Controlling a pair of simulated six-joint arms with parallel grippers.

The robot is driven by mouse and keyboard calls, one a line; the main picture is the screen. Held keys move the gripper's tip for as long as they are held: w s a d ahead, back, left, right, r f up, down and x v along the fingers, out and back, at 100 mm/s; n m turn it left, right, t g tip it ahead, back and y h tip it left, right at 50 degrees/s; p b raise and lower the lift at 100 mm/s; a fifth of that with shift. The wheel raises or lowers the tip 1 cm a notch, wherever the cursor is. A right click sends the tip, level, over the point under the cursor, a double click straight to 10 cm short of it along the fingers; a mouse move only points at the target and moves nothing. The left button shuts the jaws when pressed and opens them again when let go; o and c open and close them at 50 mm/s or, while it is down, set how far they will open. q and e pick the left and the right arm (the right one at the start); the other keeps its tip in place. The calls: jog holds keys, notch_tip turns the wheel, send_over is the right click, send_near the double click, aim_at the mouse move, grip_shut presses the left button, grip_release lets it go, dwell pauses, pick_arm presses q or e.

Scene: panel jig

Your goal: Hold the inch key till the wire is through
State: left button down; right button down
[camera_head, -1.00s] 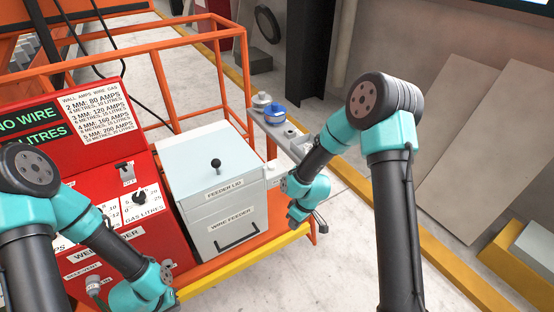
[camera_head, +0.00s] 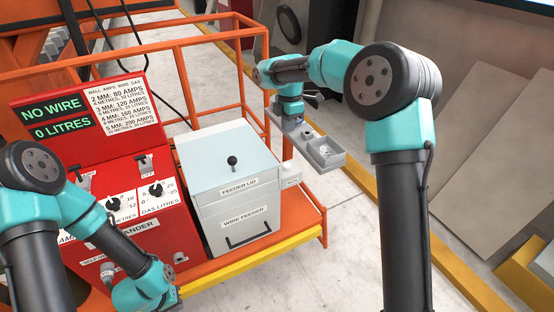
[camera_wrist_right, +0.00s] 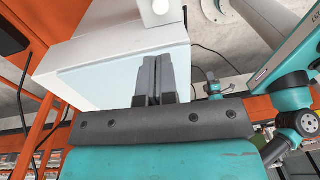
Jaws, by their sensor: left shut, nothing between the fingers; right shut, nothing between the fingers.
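No key marked inch can be made out. The red welder (camera_head: 82,150) shows NO WIRE and 0 LITRES on its display (camera_head: 55,118). No wire can be made out. The feeder box (camera_head: 238,222) has its lid (camera_head: 226,160) down, with a black knob on top. My left gripper (camera_head: 172,297) is low at the welder's front, its fingers mostly hidden.
Orange rails (camera_head: 222,33) frame the cart, with a yellow front edge (camera_head: 260,262). Black cables hang behind.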

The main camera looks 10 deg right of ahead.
aim_at(288, 165)
jog(key=shift+r, duration=0.15)
jog(key=f, duration=0.9)
jog(key=s+f, duration=0.1)
jog(key=f, duration=0.4)
jog(key=shift+a, duration=0.1)
jog(key=shift+s+f, duration=0.15)
jog(key=shift+f, duration=0.55)
jog(key=shift+s+f, duration=0.1)
jog(key=shift+f, duration=0.55)
dwell(0.6)
notch_tip(288, 165, up, 15)
jog(key=w, duration=0.1)
jog(key=shift+w, duration=0.35)
